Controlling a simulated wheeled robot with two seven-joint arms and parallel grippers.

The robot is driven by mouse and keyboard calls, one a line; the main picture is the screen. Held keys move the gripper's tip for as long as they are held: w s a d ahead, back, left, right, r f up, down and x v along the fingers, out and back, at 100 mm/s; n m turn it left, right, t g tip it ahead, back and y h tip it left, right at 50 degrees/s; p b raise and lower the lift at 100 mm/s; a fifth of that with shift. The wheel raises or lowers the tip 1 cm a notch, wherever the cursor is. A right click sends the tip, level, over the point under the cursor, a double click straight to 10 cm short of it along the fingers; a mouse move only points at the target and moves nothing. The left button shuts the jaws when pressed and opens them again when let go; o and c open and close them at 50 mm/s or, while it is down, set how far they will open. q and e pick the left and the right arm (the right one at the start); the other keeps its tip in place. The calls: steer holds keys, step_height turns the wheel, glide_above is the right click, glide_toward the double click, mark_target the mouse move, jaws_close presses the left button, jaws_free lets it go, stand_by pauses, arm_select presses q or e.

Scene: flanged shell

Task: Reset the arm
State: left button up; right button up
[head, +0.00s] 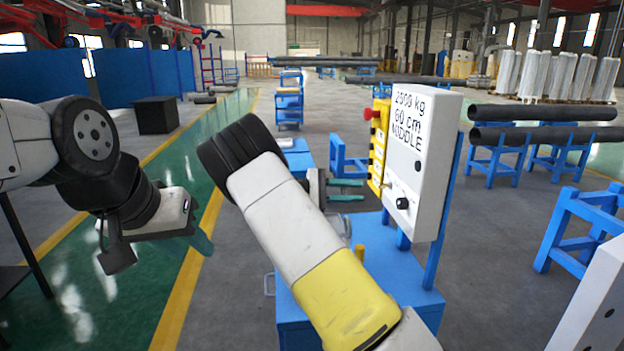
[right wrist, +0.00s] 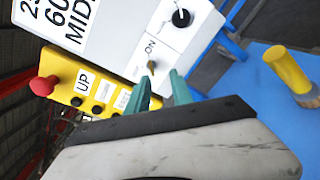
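My right arm crosses the middle of the head view. Its gripper (head: 346,190) has two teal fingers apart, pointing right at the control box. In the right wrist view the fingers (right wrist: 161,85) are apart with nothing held between them. A small brass-coloured switch (right wrist: 153,64) marked ON shows just beyond the fingertips; I cannot tell whether they touch it. My left gripper (head: 198,238) hangs at the left over the green floor, teal fingertips low; its opening is not clear.
A white control box (head: 422,150) with a black knob (head: 402,203) stands on a blue stand (head: 408,281). A yellow button panel (head: 378,150) with a red button (head: 371,113) is on its left side. Blue racks with dark pipes (head: 540,113) stand right. The green floor at left looks clear.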

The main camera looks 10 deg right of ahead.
steer(key=s+d+f+m+g+y, duration=0.1)
steer(key=s+d+m+y, duration=0.1)
steer(key=s+y, duration=0.35)
steer(key=s+d+f+m+y, duration=0.1)
steer(key=s+d+y, duration=0.2)
steer(key=s+y, duration=0.3)
steer(key=s+a+r+m+t+y, duration=0.2)
steer(key=s+a+r+t+y, duration=0.1)
steer(key=s, duration=0.7)
steer(key=s+a+r+m+t+y, duration=0.3)
steer(key=s+a+r, duration=0.3)
steer(key=s, duration=0.4)
steer(key=shift+a+r+t+y, duration=0.15)
steer(key=shift+a+t+y, duration=0.55)
steer(key=shift+a+y, duration=0.2)
